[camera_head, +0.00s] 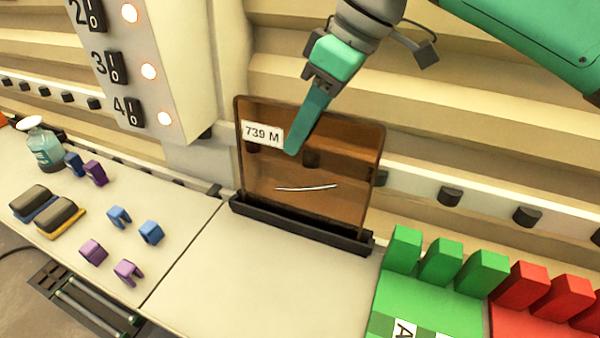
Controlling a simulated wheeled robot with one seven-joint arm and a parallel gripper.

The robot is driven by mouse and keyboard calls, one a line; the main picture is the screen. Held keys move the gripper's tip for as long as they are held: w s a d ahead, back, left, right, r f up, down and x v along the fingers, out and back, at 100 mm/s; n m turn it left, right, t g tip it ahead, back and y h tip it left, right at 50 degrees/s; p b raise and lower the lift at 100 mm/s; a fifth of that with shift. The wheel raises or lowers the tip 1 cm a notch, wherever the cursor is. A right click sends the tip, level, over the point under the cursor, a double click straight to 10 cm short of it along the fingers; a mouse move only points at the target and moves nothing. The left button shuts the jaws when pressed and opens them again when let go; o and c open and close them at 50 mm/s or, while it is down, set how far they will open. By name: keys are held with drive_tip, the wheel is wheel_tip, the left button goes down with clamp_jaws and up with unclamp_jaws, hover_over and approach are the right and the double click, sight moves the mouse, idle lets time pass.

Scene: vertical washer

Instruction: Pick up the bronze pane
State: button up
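The bronze pane (345,165) is a brown see-through plate with a dark rim and a white label reading 739 M. It stands nearly upright in a black slotted holder (300,225) on the white table. A thin white curved mark shows low on its face. My gripper (292,150) reaches down from the top, and its green fingers overlap the pane's upper middle in the view. I cannot tell whether the fingers touch the pane or straddle it. The fingers appear as one strip, so any gap between them is hidden.
Green blocks (440,262) and red blocks (555,295) stand at the right. Small blue and purple clips (93,252), two sponges (60,218) and a bottle (44,150) are at the left. A numbered switch panel (130,65) rises behind. The table before the holder is clear.

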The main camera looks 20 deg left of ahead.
clamp_jaws()
drive_tip(key=shift+w, duration=0.1)
idle(0.8)
idle(0.4)
